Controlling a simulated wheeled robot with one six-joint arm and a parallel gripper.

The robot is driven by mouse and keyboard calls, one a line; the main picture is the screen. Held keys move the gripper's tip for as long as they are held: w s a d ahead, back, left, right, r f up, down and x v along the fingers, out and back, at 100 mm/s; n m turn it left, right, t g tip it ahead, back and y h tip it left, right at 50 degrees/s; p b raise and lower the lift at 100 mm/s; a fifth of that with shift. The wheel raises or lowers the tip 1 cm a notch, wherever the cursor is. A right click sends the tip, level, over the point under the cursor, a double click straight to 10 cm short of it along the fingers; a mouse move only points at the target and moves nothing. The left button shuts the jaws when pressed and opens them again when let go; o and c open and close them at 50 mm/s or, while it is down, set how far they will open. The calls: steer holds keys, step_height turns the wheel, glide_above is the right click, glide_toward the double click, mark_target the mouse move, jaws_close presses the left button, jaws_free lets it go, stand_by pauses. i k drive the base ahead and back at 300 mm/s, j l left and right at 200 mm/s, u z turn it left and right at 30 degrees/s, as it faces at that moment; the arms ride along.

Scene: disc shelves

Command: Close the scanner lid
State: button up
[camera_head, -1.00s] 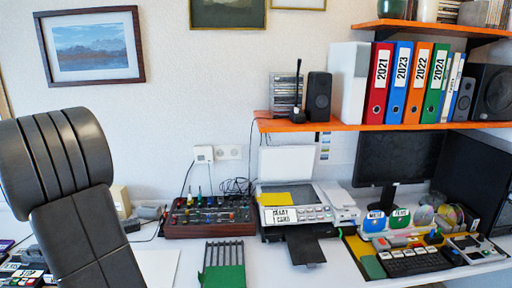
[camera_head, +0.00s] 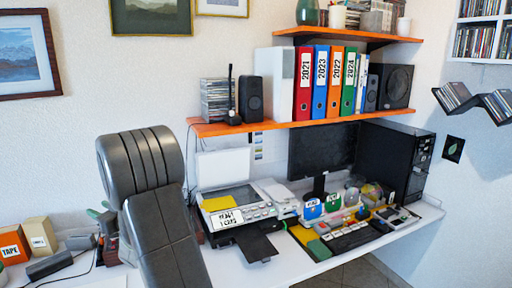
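The scanner (camera_head: 233,209) is a grey and black machine on the white desk, under the orange shelf. Its white lid (camera_head: 223,166) stands open, upright against the wall. A yellow sheet (camera_head: 216,203) lies on the glass, and a white card with black lettering (camera_head: 227,219) sits at the front left. A dark tray (camera_head: 257,247) sticks out in front. My dark arm rises at the left of the scanner, close to its left side. My gripper is not in the picture.
The orange shelf (camera_head: 300,123) with binders and speakers overhangs the scanner. Boxes (camera_head: 14,245) and cables lie on the desk at left. Floor shows at lower right.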

mark_target(228, 166)
steer(key=i+j+z, duration=0.15)
steer(key=z, duration=0.3)
steer(key=i+j+z, duration=0.1)
steer(key=z, duration=0.4)
steer(key=i+j+z, duration=0.1)
steer(key=j+z, duration=0.35)
steer(key=i+j, duration=0.1)
steer(key=j, duration=0.25)
steer(key=i+j, duration=0.1)
steer(key=j, duration=0.3)
